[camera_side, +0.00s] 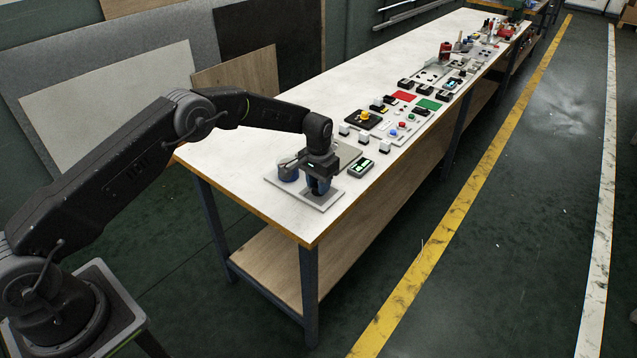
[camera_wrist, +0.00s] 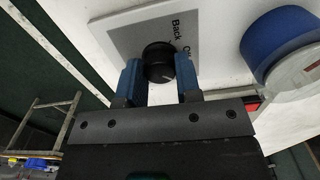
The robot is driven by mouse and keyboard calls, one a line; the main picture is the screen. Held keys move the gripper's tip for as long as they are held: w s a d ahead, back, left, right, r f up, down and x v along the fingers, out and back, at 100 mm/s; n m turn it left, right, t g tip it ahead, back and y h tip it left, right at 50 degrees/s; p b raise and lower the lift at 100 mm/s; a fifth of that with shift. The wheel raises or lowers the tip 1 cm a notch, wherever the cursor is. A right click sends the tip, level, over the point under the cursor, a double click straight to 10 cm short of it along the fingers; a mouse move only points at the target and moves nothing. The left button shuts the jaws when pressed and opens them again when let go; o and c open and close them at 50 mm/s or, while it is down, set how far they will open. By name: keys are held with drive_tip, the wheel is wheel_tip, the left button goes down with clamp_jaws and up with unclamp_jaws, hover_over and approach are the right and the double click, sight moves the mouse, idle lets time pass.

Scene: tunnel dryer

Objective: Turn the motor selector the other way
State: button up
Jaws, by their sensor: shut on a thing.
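The motor selector is a round black knob (camera_wrist: 159,60) on a light grey plate (camera_wrist: 118,30) in the wrist view. The plate carries the word "Back" and a second word that is partly covered. A small pale mark shows on the knob's near right edge; which label it points to is unclear. My gripper (camera_wrist: 159,72) has a blue finger on each side of the knob and is shut on it. In the side view my gripper (camera_side: 319,186) points down over the plate (camera_side: 314,201) at the near end of the bench, hiding the knob.
A blue round thing (camera_wrist: 282,38) with a pale face lies close right of the plate in the wrist view. In the side view a small device with a green display (camera_side: 361,167) lies right of my gripper. Several panels and boxes line the white bench (camera_side: 240,150) farther back.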

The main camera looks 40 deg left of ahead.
drive_tip(key=shift+m, duration=0.6)
drive_tip(key=o, duration=0.9)
wheel_tip(320, 180, up, 14)
drive_tip(key=shift+f, duration=0.1)
idle(0.4)
